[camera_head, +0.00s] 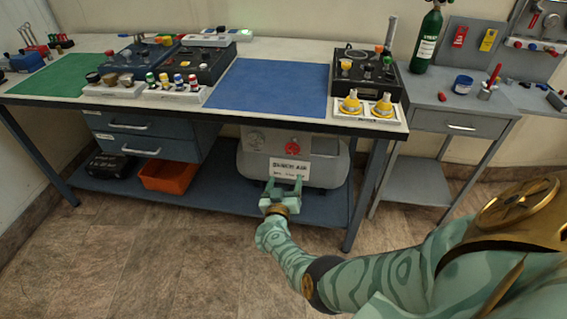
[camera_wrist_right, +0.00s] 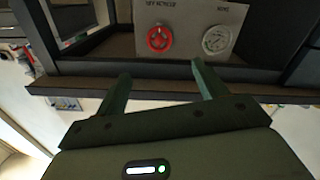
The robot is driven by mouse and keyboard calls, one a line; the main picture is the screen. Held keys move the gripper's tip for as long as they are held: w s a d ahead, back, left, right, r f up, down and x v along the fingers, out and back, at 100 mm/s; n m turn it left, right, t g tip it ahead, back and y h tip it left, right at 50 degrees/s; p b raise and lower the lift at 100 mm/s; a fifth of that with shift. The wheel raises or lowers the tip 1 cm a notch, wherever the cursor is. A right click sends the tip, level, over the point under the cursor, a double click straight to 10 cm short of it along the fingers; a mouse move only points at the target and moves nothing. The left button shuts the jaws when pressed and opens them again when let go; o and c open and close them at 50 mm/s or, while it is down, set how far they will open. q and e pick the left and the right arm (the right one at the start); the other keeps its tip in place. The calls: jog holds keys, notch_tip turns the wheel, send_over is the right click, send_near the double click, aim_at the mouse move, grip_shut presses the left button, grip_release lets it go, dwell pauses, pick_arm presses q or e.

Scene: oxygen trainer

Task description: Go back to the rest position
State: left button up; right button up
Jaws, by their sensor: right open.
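My right gripper (camera_head: 284,187) is in front of the workbench, below the tabletop and near the lower shelf. Its two fingers are apart with nothing between them. In the right wrist view the open fingers (camera_wrist_right: 160,90) point at a grey panel (camera_wrist_right: 205,25) with a red knob (camera_wrist_right: 159,39) and a grey knob (camera_wrist_right: 217,40). I cannot tell whether the fingers touch anything. My left gripper is not in view.
The workbench holds a green mat (camera_head: 62,76), a blue mat (camera_head: 270,86) and several control boxes. A grey tank (camera_head: 330,165) and an orange bin (camera_head: 168,177) sit on the lower shelf. A side table (camera_head: 425,115) with a green cylinder (camera_head: 427,40) stands right. The floor in front is clear.

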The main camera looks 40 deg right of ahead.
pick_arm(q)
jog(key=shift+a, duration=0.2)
